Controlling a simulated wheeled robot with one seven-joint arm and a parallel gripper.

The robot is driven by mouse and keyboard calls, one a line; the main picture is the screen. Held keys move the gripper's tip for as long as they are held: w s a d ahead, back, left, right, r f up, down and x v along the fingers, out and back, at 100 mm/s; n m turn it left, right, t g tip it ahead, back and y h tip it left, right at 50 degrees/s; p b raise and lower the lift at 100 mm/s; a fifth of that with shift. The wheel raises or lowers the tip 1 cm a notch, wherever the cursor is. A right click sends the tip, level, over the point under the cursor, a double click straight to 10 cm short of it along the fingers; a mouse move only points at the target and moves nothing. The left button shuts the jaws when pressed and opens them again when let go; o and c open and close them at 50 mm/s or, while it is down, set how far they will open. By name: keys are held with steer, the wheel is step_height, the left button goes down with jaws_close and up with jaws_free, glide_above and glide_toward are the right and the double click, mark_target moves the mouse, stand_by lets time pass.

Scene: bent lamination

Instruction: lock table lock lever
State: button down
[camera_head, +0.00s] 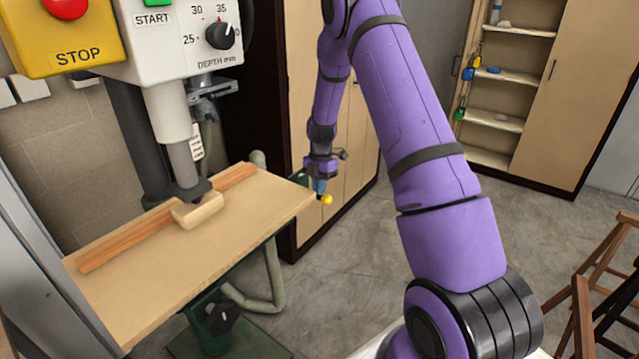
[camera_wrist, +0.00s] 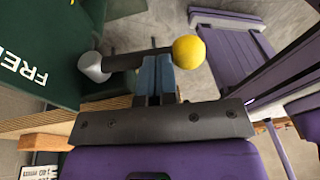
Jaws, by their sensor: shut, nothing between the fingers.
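The table lock lever is a dark bar with a yellow ball knob (camera_wrist: 189,51) in the wrist view. The bar runs left from the knob to a grey round hub (camera_wrist: 93,67) beside a dark green part marked FREE (camera_wrist: 22,72). In the head view only its yellow knob (camera_head: 327,199) shows clearly, just off the right edge of the wooden table (camera_head: 275,205). My gripper (camera_wrist: 154,60) is shut and empty, its blue fingertips at the bar close to the knob. I cannot tell whether they touch. In the head view my gripper (camera_head: 319,186) is just above left of the knob.
A small wood block (camera_head: 198,210) lies against a wooden fence (camera_head: 110,249) under the machine's spindle. A START/STOP panel (camera_head: 75,55) and depth dial (camera_head: 220,35) are above. Cabinets stand behind; wooden stools (camera_head: 595,285) stand at right. The floor between is clear.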

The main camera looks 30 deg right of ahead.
mark_target(322, 197)
steer(key=shift+s+d+f, duration=0.1)
steer(key=shift+s+f, duration=0.1)
steer(key=shift+f, duration=0.25)
steer(key=shift+s+d+f, duration=0.1)
steer(key=shift+s+f, duration=0.1)
steer(key=shift+f, duration=0.2)
steer(key=shift+s+f, duration=0.1)
steer(key=shift+f, duration=0.65)
steer(key=shift+r, duration=0.1)
